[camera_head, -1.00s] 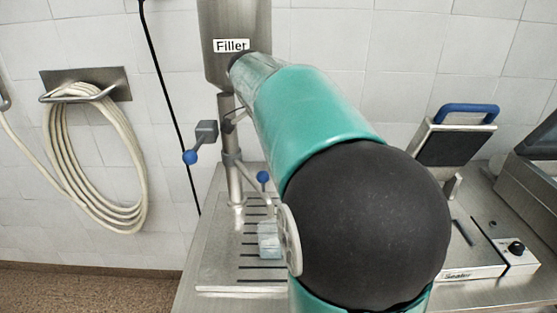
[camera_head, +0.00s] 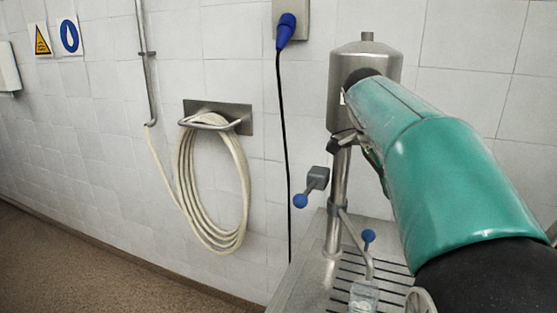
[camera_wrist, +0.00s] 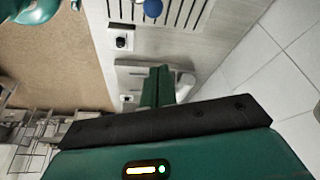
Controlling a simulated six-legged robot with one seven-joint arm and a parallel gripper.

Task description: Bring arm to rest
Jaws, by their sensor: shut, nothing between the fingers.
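My gripper (camera_wrist: 158,86) shows in the wrist view as two green fingers pressed together, with nothing between them. It is over the steel worktop, seen from above. In the head view my green arm reaches from the lower right up in front of the filler (camera_head: 366,57). My gripper cannot be made out there. The filler is a steel tank on a post with blue-knobbed levers, standing over a slotted drip tray. A small clear container (camera_head: 363,296) sits on that tray, partly cut off by the frame.
A coiled hose (camera_head: 212,185) hangs on the tiled wall at left. A blue plug (camera_head: 286,29) and black cable hang beside the filler. In the wrist view, wire baskets (camera_wrist: 30,135) stand at left, and brown floor lies open beside the worktop.

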